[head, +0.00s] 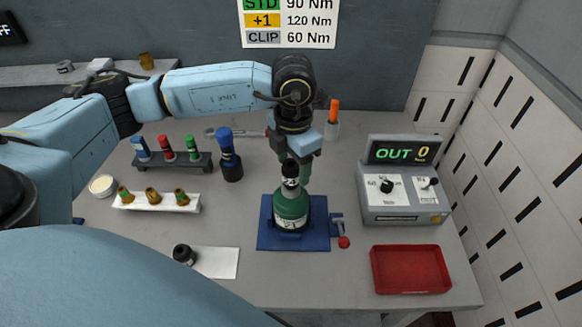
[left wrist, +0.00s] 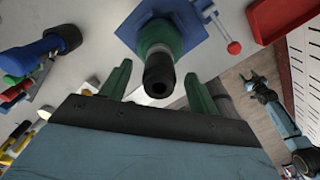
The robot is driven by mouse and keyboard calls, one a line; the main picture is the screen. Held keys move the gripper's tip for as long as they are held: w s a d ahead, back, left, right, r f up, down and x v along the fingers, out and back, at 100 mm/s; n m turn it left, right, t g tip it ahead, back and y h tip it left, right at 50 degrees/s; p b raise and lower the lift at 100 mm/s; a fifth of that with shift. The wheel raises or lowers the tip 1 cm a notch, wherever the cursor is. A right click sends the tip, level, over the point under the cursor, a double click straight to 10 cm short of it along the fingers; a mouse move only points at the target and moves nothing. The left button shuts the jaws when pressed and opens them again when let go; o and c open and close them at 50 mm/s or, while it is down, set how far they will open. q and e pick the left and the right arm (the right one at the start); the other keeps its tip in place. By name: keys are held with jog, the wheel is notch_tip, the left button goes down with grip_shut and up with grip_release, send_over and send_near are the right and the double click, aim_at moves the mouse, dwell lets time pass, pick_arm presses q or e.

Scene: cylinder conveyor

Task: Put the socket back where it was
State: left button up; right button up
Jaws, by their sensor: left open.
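A green cylinder (head: 291,212) stands upright in a blue base (head: 264,238) at the table's middle. A black socket-like piece (head: 290,173) sits on top of it; in the left wrist view this piece (left wrist: 159,76) shows a dark hole in its end. My left gripper (head: 295,163) is open just above it, and its green fingers (left wrist: 157,88) lie on either side, apart from it. A dark rack (head: 188,164) at the left holds blue, red and green sockets. Another small black piece (head: 185,254) stands beside a white card (head: 218,262).
A white rack with brass fittings (head: 157,204) and a blue tool in a black stand (head: 230,158) are left. A red-knobbed clamp (head: 341,232), a grey box reading "OUT 0" (head: 403,180) and an empty red tray (head: 411,270) are right. My right arm (left wrist: 282,120) shows small.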

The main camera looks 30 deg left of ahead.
pick_arm(q)
jog(key=shift+f, duration=1.1)
jog(key=c, duration=1.2)
jog(key=shift+o, duration=0.2)
jog(key=shift+r, duration=0.15)
